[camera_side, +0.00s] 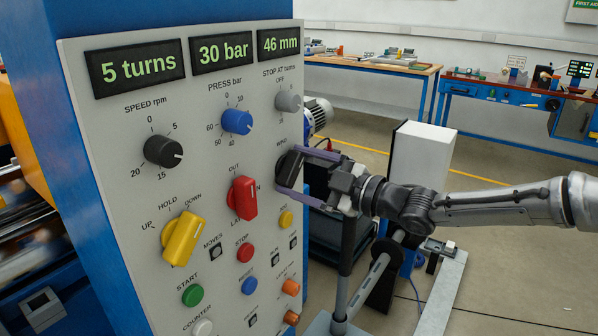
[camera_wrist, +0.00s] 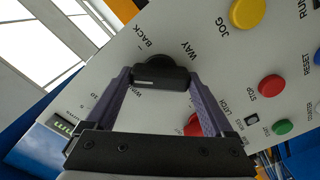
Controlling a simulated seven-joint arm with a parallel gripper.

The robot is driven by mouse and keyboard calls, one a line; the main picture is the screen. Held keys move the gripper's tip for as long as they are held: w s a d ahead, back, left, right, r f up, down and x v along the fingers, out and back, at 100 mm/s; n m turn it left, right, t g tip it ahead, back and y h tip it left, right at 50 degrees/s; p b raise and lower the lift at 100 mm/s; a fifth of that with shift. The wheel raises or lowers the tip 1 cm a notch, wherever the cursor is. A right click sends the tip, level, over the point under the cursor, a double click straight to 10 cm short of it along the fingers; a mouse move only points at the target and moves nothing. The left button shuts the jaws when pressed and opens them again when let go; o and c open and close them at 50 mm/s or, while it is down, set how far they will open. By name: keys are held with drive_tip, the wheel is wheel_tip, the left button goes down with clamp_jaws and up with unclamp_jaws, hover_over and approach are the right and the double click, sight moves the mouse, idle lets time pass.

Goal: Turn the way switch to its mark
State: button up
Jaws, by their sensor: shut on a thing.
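The way switch (camera_side: 291,166) is a black knob with a raised bar on the right edge of the grey panel. In the wrist view the same switch (camera_wrist: 160,76) shows a white line on the left half of its bar. Its labels WIND, BACK and WAY surround it there, WIND partly hidden. My gripper (camera_side: 281,169) has purple fingers, one above and one below the knob in the side view. In the wrist view my gripper (camera_wrist: 160,80) is shut on the bar, a finger at each end. I cannot tell exactly which mark the line meets.
A red selector (camera_side: 243,198) and a yellow selector (camera_side: 182,239) are left of my gripper on the panel. A grey knob (camera_side: 288,102) sits just above the way switch. Several push buttons fill the lower panel, including a yellow JOG button (camera_wrist: 248,13).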

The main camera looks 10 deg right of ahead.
drive_tip(key=n, duration=0.4)
drive_tip(key=shift+n, duration=2.2)
drive_tip(key=o, duration=1.1)
drive_tip(key=v, duration=1.4)
drive_tip(key=shift+w, duration=0.1)
